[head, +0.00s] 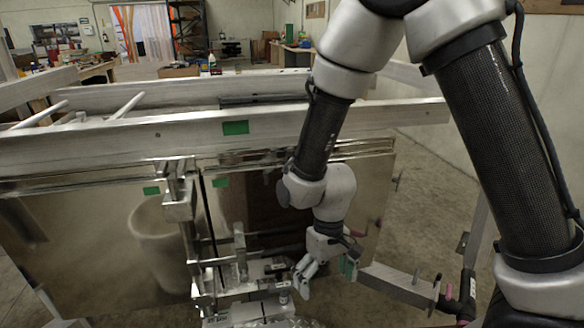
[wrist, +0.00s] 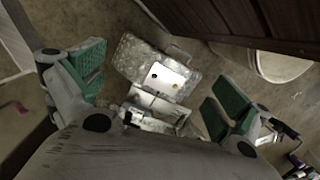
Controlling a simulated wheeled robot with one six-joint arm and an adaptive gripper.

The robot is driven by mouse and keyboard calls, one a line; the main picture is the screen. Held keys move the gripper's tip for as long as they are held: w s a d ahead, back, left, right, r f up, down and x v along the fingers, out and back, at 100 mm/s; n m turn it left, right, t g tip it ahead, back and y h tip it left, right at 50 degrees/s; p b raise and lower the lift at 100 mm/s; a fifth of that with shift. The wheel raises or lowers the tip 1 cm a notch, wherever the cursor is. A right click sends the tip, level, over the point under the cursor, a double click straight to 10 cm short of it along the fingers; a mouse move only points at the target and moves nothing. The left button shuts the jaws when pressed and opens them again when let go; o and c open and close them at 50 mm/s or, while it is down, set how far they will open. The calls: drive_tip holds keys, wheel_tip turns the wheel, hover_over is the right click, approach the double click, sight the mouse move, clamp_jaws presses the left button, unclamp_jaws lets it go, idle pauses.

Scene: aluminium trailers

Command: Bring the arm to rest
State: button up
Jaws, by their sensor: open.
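My gripper (head: 326,277) hangs low in front of the trailer's shiny panel (head: 90,245), right of the metal latch frame (head: 190,205). In the wrist view its two fingers with green pads stand wide apart, with nothing between the pads (wrist: 157,90). Beyond them lies a tread-patterned metal step (wrist: 135,60) with a bright plate (wrist: 166,80) that has two dark holes. My arm comes down from the top right, bent at the elbow. Whether the gripper touches the metal parts near it cannot be told.
The trailer's aluminium top rail (head: 100,148) runs across behind my arm. A grey bar with a dark fitting (head: 440,295) stands right of the gripper. A pale bucket (wrist: 280,62) shows at the wrist view's upper right. Bare concrete floor (head: 425,190) lies to the right.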

drive_tip(key=s+d+r+m+t, duration=0.2)
drive_tip(key=s+d+r+t, duration=0.1)
drive_tip(key=d+r, duration=1.1)
drive_tip(key=s+d+r+m+t, duration=0.2)
drive_tip(key=d+r+m+t, duration=0.1)
drive_tip(key=d+r, duration=1.1)
wheel_tip(320, 180, up, 2)
drive_tip(key=shift+s+d+r+m+t, duration=0.1)
drive_tip(key=shift+s+d+m+t, duration=0.2)
drive_tip(key=shift+s+d+t, duration=0.1)
